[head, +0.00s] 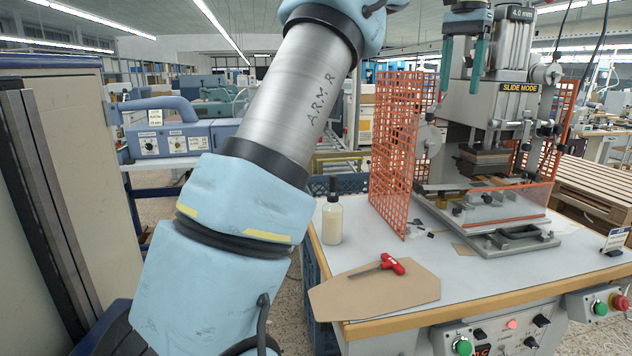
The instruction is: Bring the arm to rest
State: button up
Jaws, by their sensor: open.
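My arm rises from the bottom left and leaves the top edge of the head view. My gripper (462,88) hangs at the top right, pointing down, with two teal fingers spread apart. It is open, with nothing seen between the fingers. In the picture it overlaps the upper left of the foil stamping press (495,105); I cannot tell how far in front of the press it is. The upper part of my arm between the top joint and the gripper is out of view.
An orange mesh guard (390,150) stands on the press's left side. The worktable (350,255) bears a bottle (332,219) with a dark top and a brown board (420,289) under a red-handled tool (391,264). A tall cabinet (85,150) stands close at the left.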

jog(key=w+a+f+n+b, duration=0.25)
jog(key=a+f+n, duration=0.25)
jog(key=a+f, duration=1.5)
jog(key=s+a+f+n+t+b, duration=0.1)
jog(key=s+a+f+n, duration=0.3)
jog(key=s+a+f, duration=1.1)
notch_tip(320, 180, down, 2)
jog(key=shift+s+f+b, duration=0.1)
jog(key=shift+s+b, duration=0.4)
jog(key=shift+b, duration=0.15)
